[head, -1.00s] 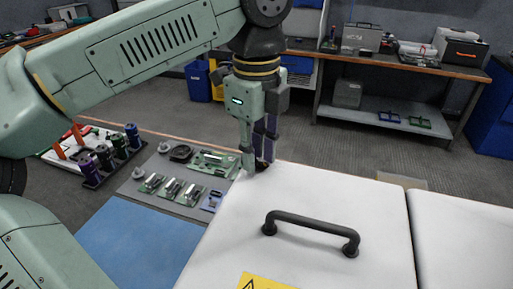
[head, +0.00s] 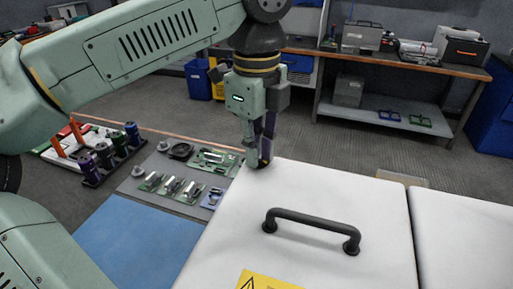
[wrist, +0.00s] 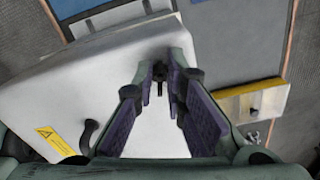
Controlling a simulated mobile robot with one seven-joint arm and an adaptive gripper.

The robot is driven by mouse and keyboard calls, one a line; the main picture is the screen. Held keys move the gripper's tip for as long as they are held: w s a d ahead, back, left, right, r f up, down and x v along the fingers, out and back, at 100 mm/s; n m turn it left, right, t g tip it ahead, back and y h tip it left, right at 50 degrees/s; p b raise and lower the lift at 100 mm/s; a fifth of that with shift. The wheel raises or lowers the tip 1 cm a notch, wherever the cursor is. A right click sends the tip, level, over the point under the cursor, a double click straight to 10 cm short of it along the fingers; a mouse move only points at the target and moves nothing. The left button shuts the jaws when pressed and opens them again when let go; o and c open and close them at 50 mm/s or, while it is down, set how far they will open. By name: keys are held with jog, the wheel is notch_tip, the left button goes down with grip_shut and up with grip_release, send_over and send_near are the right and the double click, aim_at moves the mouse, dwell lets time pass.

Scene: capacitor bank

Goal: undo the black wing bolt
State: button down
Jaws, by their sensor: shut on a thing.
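The black wing bolt (wrist: 160,72) sits near the corner of the white cabinet lid (head: 235,235). In the head view it is mostly hidden behind my fingertips, with only a dark bit showing. My gripper (head: 259,158) points straight down at that corner. In the wrist view its purple-padded fingers (wrist: 168,84) close in from both sides on the bolt, so it is shut on it. The bolt is still at the lid surface. How far it is threaded in cannot be seen.
A black bar handle (head: 312,228) stands up from the lid, near a yellow warning label (head: 265,283). Left of the lid is a grey mat (head: 133,183) with circuit boards and parts. Dark cylinders (head: 105,155) stand beyond it. A workbench (head: 400,65) stands behind.

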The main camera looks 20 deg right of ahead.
jog(key=shift+f+n+b, duration=0.1)
jog(key=shift+n+b, duration=0.2)
jog(key=shift+n, duration=1.3)
jog(key=c, duration=1.8)
grip_release()
notch_tip(320, 180, up, 8)
jog(key=shift+f, duration=0.1)
